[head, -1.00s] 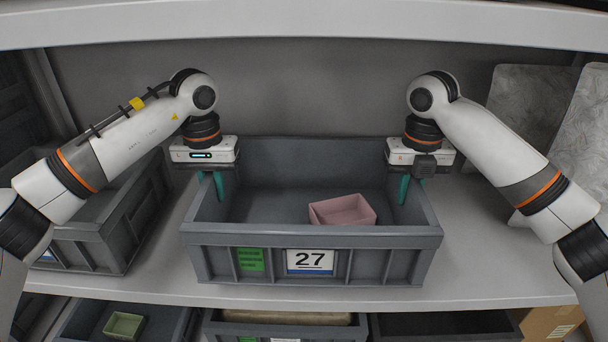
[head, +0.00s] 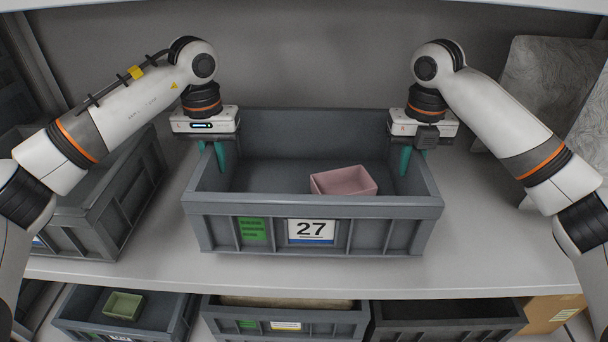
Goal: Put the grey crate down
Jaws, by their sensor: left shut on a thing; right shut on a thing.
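The grey crate (head: 372,232) with a white label "27" and a green tag is at the middle of the shelf (head: 480,255). A pink open box (head: 343,181) lies inside it, toward the right. My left gripper (head: 212,158) is shut on the crate's left wall, its green fingers at the rim. My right gripper (head: 409,160) is shut on the right wall in the same way. The crate looks level. I cannot tell whether its underside touches the shelf.
Another grey crate (head: 120,215) stands close on the left. Grey textured slabs (head: 535,85) lean at the back right. The shelf right of the crate is clear. Below are more crates (head: 285,318), a small green box (head: 123,305) and a cardboard box (head: 552,312).

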